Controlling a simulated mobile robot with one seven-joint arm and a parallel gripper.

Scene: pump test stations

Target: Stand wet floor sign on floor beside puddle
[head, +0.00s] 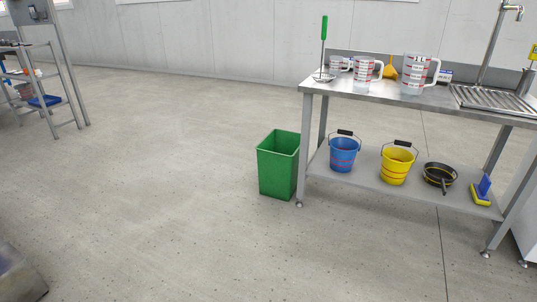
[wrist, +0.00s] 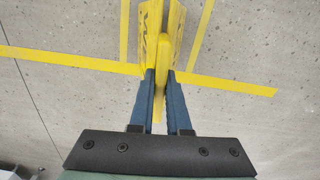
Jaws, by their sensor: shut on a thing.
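The yellow wet floor sign (wrist: 146,38) shows in the wrist view at the top centre, seen from above, with its two panels spread slightly apart. My gripper (wrist: 160,78) is shut on the sign's yellow top part between its two blue fingers. Whether the sign touches the floor cannot be told. No puddle can be made out in either view. The head view shows neither the sign nor my gripper.
Yellow tape lines (wrist: 60,58) mark the grey floor under the sign. In the head view, a steel bench (head: 345,88) holds measuring jugs, with a blue bucket (head: 344,155) and yellow bucket (head: 396,167) below. A green bin (head: 277,165) stands beside it. The left floor is open.

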